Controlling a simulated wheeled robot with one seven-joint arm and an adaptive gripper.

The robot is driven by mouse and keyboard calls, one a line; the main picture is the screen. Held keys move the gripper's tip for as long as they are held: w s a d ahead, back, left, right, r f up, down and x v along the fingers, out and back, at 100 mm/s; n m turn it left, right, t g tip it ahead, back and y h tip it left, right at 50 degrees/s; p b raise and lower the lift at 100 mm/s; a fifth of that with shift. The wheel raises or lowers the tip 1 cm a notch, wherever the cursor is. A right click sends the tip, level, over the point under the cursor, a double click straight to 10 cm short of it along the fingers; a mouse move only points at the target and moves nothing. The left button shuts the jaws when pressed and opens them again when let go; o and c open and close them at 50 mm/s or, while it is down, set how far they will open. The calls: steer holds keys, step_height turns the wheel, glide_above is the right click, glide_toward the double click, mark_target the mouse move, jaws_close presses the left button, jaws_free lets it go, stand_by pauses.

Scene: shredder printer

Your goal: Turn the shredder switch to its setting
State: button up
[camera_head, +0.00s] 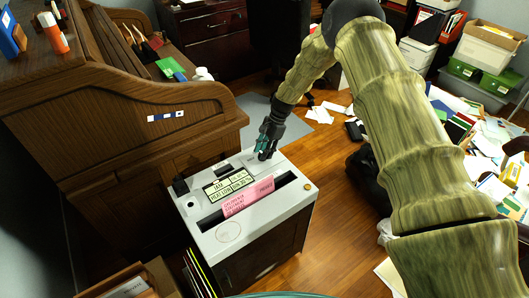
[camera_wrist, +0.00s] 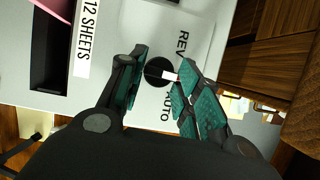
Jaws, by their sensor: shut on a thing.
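The shredder (camera_head: 240,244) is a white-topped box with a dark body beside the wooden desk. Its switch (camera_wrist: 158,70) is a round black knob with a white mark pointing right in the wrist view, between the printed words REV (camera_wrist: 182,45) and AUTO (camera_wrist: 165,110). The arm and fingers hide the switch in the head view.
A pink paper (camera_head: 248,197) stands in the shredder slot, beside a label plate (camera_head: 229,184). The roll-top desk (camera_head: 110,120) stands close on the left. Papers and boxes (camera_head: 490,52) clutter the right side. Some wooden floor (camera_head: 325,170) is clear.

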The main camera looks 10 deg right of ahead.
steer(key=shift+w+n, duration=0.1)
steer(key=shift+n, duration=0.2)
steer(key=o, duration=1)
steer(key=v, duration=1.2)
steer(key=shift+w, duration=0.1)
steer(key=shift+r, duration=0.1)
